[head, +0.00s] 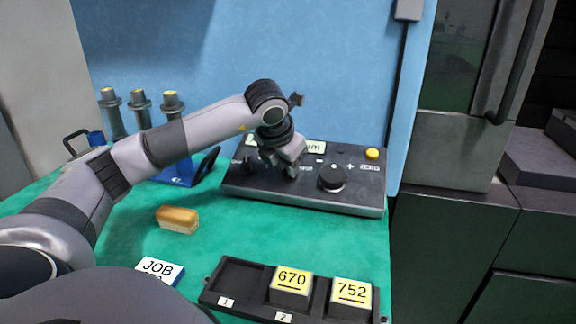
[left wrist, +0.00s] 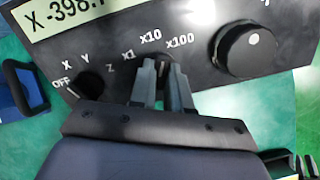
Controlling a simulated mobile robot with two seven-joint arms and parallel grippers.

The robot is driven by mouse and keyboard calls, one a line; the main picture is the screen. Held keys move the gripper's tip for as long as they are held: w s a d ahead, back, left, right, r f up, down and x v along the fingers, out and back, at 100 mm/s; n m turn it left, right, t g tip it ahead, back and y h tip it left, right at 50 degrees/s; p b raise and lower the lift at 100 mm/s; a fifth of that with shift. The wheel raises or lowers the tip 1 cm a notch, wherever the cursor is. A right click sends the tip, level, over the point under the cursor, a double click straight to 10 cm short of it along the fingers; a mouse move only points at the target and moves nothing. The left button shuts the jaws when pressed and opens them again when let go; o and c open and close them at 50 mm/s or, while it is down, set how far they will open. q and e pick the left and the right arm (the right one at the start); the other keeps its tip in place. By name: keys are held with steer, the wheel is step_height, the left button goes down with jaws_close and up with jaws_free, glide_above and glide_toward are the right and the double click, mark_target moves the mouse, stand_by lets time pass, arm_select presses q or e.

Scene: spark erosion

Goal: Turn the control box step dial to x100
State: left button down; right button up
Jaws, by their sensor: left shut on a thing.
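The dark control box (head: 358,195) stands at the back of the green table. My left gripper (head: 290,172) reaches down over its front panel. In the left wrist view, the two fingers of my left gripper (left wrist: 162,88) are closed on the step dial (left wrist: 163,60), a small dark knob below the marks x1, x10 and x100. The fingers hide most of the dial, so I cannot tell which mark it points to. In the head view the gripper covers it. My right gripper is out of view.
The large round knob (head: 332,178) sits just right of the step dial, and the axis dial (left wrist: 88,86) with OFF, X, Y, Z to its left. A yellow button (head: 372,153) is at the right. A brush (head: 178,219) and a tray (head: 240,274) with yellow-topped blocks lie in front.

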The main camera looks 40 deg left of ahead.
arm_select(q)
steer(key=m, duration=0.2)
steer(key=shift+m, duration=0.3)
steer(key=shift+m+h+p, duration=0.3)
steer(key=shift+m, duration=0.8)
steer(key=c, duration=1.1)
jaws_free()
steer(key=shift+v, duration=3.6)
steer(key=shift+a, duration=0.1)
